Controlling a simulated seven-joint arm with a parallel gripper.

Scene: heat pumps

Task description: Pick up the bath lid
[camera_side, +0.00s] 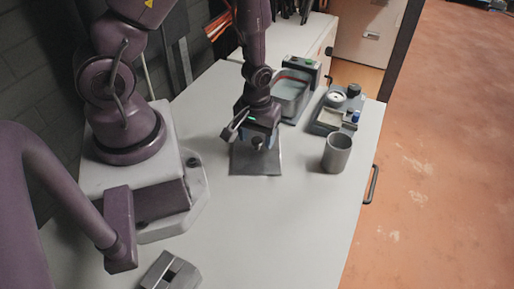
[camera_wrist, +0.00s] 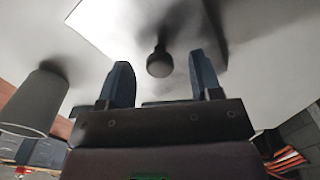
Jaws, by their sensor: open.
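The bath lid (camera_side: 255,165) is a flat grey plate lying on the white table. Its dark round knob shows in the wrist view (camera_wrist: 159,62). My gripper (camera_side: 258,142) is above the lid, pointing down. In the wrist view my gripper (camera_wrist: 163,80) has its two fingers apart, with the knob appearing in the gap between them. No contact with the knob shows, and the exact height above it is hard to tell. My gripper hides part of the lid in the side view.
The open water bath (camera_side: 291,92) stands behind my gripper. To its right is a small bench device (camera_side: 338,112) with a blue-topped item. A grey cup (camera_side: 337,153) stands right of the lid. A slotted grey block (camera_side: 170,272) lies at the front. The table's middle front is clear.

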